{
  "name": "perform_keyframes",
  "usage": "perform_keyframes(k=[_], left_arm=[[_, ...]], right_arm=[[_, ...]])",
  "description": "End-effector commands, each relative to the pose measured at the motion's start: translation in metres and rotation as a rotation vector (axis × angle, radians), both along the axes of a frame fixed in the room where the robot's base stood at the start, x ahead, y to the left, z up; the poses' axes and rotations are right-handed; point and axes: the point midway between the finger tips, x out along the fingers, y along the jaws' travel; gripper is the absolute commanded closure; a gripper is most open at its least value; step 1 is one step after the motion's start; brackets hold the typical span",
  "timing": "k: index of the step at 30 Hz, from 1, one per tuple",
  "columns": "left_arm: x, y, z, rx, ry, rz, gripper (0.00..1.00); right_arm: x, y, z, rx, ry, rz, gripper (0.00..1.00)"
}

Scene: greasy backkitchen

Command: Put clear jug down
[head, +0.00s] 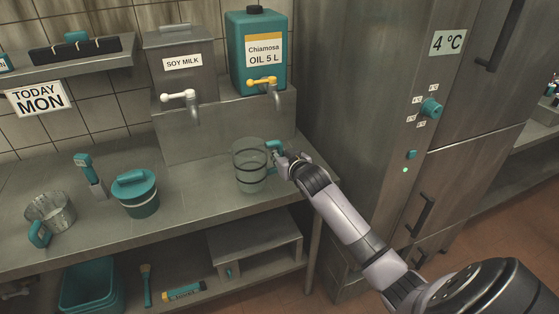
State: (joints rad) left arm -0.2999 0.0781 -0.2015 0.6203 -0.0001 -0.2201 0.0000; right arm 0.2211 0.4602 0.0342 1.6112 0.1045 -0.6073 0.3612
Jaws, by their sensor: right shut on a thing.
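The clear jug (250,167) is a see-through cylinder with dark bands and a teal handle on its right side. It is upright at the counter's right part, in front of the oil tap. My right gripper (279,155) is shut on the jug at its teal handle; the fingers are small and partly hidden. I cannot tell whether the jug's base touches the metal counter (205,196). My left gripper is not in view.
A soy milk dispenser (182,70) and a teal oil container (257,55) have taps behind the jug. A teal lidded tub (135,195), a scraper-like tool (89,175) and a metal cup (50,211) stand left. A tall fridge (375,120) borders the right. The counter between tub and jug is clear.

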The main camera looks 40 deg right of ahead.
Motion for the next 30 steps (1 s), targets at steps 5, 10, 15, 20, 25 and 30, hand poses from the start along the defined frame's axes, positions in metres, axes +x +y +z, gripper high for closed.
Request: perform_keyframes(k=[5,10,15,20,25,30], left_arm=[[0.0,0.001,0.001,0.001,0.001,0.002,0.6],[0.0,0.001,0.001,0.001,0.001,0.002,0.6],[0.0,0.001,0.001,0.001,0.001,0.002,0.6],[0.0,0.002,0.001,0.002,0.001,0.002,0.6],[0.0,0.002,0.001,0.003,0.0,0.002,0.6],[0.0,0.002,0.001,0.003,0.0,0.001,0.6]], right_arm=[[0.0,0.0,-0.023,0.001,0.001,0.0,1.0],[0.0,0.0,-0.025,0.0,0.0,0.0,1.0],[0.0,0.0,-0.026,0.0,0.001,0.0,0.82],[0.0,0.0,-0.026,0.0,0.001,0.0,0.71],[0.0,0.0,-0.025,0.0,0.001,0.0,0.64],[0.0,0.0,-0.025,0.0,0.001,0.0,0.64]])
